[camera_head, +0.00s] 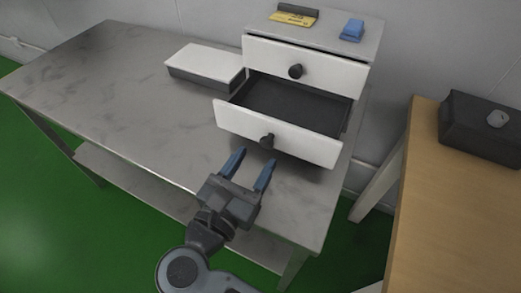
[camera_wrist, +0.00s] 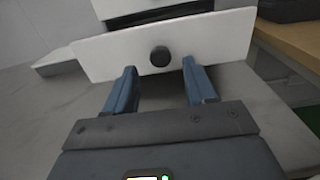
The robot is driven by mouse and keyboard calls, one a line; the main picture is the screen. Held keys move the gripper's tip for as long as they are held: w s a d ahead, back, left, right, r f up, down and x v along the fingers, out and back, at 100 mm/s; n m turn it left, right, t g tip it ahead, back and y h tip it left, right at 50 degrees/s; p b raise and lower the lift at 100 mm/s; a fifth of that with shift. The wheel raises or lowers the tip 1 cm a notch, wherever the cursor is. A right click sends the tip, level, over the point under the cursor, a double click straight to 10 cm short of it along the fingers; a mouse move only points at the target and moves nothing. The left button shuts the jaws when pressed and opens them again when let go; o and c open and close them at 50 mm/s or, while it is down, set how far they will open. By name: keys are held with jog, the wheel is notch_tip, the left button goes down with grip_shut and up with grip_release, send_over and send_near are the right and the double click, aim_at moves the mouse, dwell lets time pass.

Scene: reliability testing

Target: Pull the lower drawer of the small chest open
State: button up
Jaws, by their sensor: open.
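The small chest (camera_head: 372,45) stands at the back right of the grey table. Its lower drawer (camera_head: 233,117) is pulled well out, with its dark inside showing and nothing visible in it. The lower drawer's round black knob (camera_head: 267,142) is on its white front; the knob also shows in the wrist view (camera_wrist: 160,56). The upper drawer (camera_head: 330,69) is shut. My gripper (camera_head: 252,164) is open in front of the lower drawer. Its blue fingers (camera_wrist: 160,80) point at the drawer front, one to each side below the knob, and look apart from it.
A white-topped dark box (camera_head: 207,62) lies left of the chest on the grey table (camera_head: 110,85). A yellow item (camera_head: 293,17) and a blue item (camera_head: 352,30) lie on the chest. A wooden table (camera_head: 440,215) with a black case (camera_head: 480,128) stands right, across a gap.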

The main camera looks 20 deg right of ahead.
jog(key=shift+v, duration=1.4)
jog(key=s+d+r+n+t+y+p, duration=0.1)
jog(key=s+d+r+n+t+y, duration=0.1)
jog(key=s+d+r+n+t, duration=0.5)
jog(key=s+d+n+t+y+p, duration=0.15)
jog(key=s+d+n, duration=0.35)
jog(key=n, duration=0.7)
jog(key=s+d+n+g+y+p, duration=0.2)
jog(key=s+n+g+y, duration=0.4)
jog(key=s+n, duration=1)
jog(key=n+y+p, duration=0.1)
jog(key=n+y, duration=0.2)
jog(key=n, duration=0.7)
jog(key=shift+s+d+r, duration=0.35)
jog(key=shift+s+r, duration=0.05)
